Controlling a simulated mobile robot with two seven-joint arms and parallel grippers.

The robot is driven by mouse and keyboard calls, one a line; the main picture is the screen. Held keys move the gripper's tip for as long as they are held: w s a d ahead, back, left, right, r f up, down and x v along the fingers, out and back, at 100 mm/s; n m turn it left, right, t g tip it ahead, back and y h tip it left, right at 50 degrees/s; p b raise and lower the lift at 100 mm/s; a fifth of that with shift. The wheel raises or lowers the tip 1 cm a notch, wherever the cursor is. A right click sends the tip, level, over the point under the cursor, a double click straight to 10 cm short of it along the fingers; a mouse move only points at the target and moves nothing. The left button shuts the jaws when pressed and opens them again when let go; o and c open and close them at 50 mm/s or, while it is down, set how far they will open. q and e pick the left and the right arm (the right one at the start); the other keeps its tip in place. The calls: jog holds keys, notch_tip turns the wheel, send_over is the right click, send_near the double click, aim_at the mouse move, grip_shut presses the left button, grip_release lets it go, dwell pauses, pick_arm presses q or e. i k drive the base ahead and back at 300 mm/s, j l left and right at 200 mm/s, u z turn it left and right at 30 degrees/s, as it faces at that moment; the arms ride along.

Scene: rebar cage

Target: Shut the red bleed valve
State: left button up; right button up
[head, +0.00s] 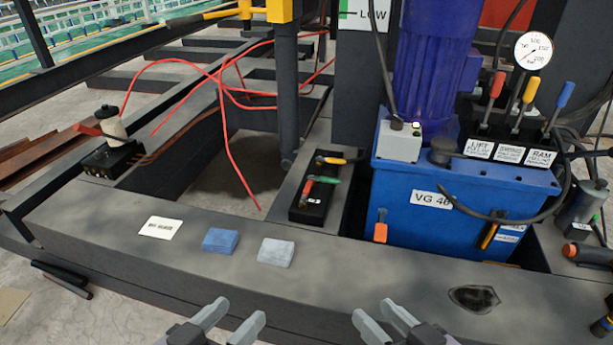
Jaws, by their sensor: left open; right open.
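No part is clearly marked as the bleed valve, and I cannot tell which red part it is. A small orange-red handle (380,232) hangs on the front of the blue VG 46 tank (400,185). A red lever (88,129) shows on a black device at the left. A small red handle (308,188) lies in a black tray. A red-knobbed lever (497,85) stands on the tank. My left gripper (236,315) and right gripper (374,312) are open and empty at the bottom edge, apart from all of these.
A dark beam (330,268) runs across in front, bearing a white card (160,228), a blue pad (220,241), a pale blue pad (276,252) and a dark patch (474,298). Red cables (225,110) loop behind it. A pressure gauge (533,51) stands at the upper right.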

aim_at(306, 190)
jog(key=i, duration=0.15)
jog(key=j+u, duration=0.15)
jog(key=j, duration=0.15)
jog(key=i+j+u, duration=0.2)
jog(key=j, duration=0.15)
jog(key=i, duration=0.4)
